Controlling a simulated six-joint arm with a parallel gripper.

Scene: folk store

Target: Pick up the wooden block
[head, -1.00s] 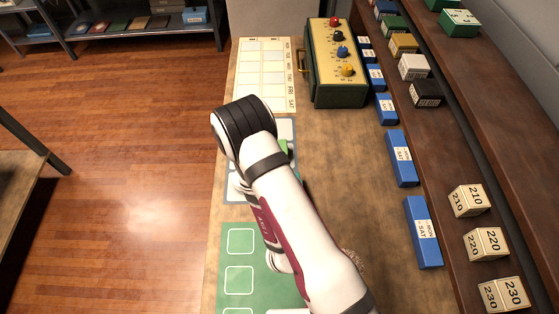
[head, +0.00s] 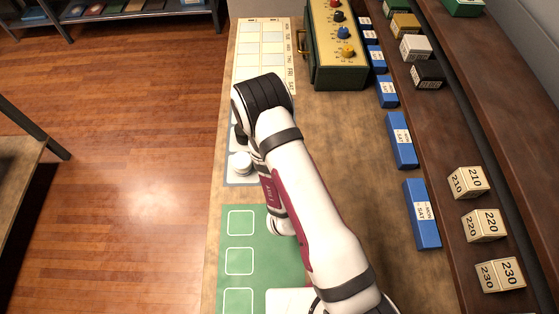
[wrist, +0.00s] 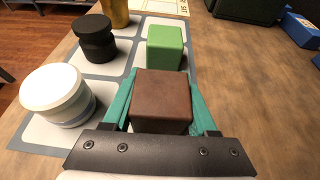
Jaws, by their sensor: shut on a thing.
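The brown wooden block (wrist: 162,98) is between the teal fingers of my gripper (wrist: 161,105) in the wrist view. The fingers are shut on its left and right sides. The block is close to the grey-blue mat (wrist: 44,130); I cannot tell whether it touches the mat. In the head view my arm hides the block and the fingers.
A green block (wrist: 166,46) stands just beyond the held block. A white round container (wrist: 57,93), a black one (wrist: 95,38) and a gold one (wrist: 116,12) stand to the left. A green box with knobs (head: 335,45) is at the back. Blue boxes (head: 421,213) line the right.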

